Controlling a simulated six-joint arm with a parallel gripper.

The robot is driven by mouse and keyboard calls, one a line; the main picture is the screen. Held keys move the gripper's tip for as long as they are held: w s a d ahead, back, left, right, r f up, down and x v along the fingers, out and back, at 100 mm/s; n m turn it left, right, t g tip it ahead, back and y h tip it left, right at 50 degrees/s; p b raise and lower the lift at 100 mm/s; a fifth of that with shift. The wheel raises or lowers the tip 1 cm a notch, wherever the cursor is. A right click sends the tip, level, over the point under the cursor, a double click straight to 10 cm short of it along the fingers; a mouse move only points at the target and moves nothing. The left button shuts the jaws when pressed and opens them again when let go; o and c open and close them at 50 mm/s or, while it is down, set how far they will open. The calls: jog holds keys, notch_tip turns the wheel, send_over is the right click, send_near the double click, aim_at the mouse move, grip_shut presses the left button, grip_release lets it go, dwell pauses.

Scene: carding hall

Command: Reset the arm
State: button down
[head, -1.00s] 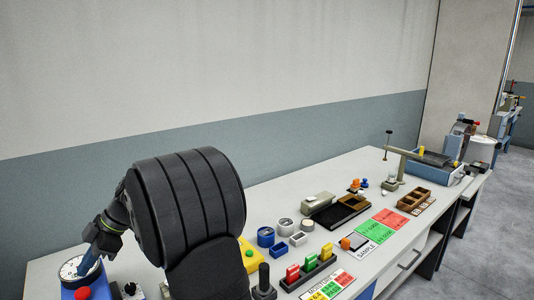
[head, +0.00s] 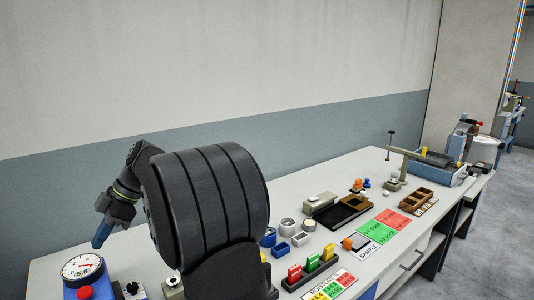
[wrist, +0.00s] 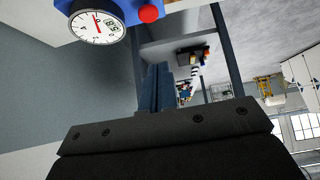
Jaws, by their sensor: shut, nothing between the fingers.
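My gripper (head: 99,240) is in the head view at the left, its blue fingers pointing down. It is shut with nothing between the fingers, and sits above and right of the round white dial of a blue gauge (head: 82,268). In the wrist view the shut blue fingers (wrist: 157,88) show at the middle, and the gauge (wrist: 97,24) with its red button is at the top left. The fingers look apart from the gauge. My black arm hides part of the bench behind it.
The long white bench (head: 350,176) runs to the back right. A rack with red, green and yellow pieces (head: 310,268), blue containers (head: 282,250), a dark tray (head: 342,215) and coloured cards (head: 378,232) stand right of my arm. The wall is behind; the air above the bench is clear.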

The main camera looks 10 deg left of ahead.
jog(key=s+a+r+t+h, duration=0.1)
jog(key=s+r+t+h, duration=0.1)
jog(key=s+t, duration=0.3)
jog(key=s+a+r+t+h, duration=0.2)
jog(key=s+t, duration=0.3)
jog(key=s, duration=0.3)
jog(key=shift+a+r+m+h, duration=0.25)
jog(key=shift+r+m+h, duration=0.05)
jog(key=shift+r, duration=0.15)
dwell(0.3)
